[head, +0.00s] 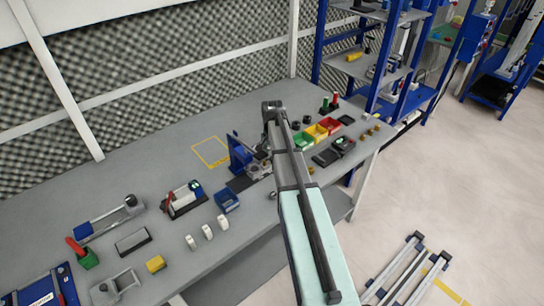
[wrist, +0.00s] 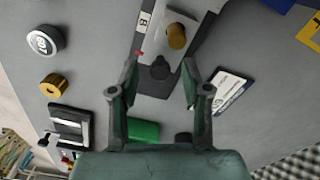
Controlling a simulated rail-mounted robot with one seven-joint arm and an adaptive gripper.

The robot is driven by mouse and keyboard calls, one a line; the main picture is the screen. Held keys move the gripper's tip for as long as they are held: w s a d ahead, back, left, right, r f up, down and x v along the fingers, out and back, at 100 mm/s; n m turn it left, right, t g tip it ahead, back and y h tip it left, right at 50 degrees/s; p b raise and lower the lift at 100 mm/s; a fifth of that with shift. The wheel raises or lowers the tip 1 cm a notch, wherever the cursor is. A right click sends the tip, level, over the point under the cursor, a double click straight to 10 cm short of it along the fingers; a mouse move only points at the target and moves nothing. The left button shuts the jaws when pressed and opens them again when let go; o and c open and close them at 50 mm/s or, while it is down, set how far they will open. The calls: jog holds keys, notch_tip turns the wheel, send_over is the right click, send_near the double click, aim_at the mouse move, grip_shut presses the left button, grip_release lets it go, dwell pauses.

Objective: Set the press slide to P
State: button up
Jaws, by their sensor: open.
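In the wrist view, a grey slide-like part (wrist: 160,38) lies on a dark plate (wrist: 203,45), with a brass knob, a dark knob (wrist: 160,68) and a small white letter label (wrist: 143,20). A small red mark shows beside it. I take this to be the press slide; no P is readable. My gripper (wrist: 160,62) is open and empty, its fingers on either side of the dark knob, with no contact visible. In the head view the blue press (head: 240,153) stands on the bench, and my arm hides part of the area beside it.
A white printed card (wrist: 231,90) lies right of my gripper; a round labelled cap (wrist: 43,40), a brass cylinder (wrist: 53,85) and a green block (wrist: 143,130) lie left and below. Coloured bins (head: 317,131) stand right of the press. The yellow-outlined bench patch (head: 211,151) is empty.

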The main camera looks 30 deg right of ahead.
jog(key=shift+r, duration=0.15)
notch_tip(320, 180, up, 12)
dwell(0.4)
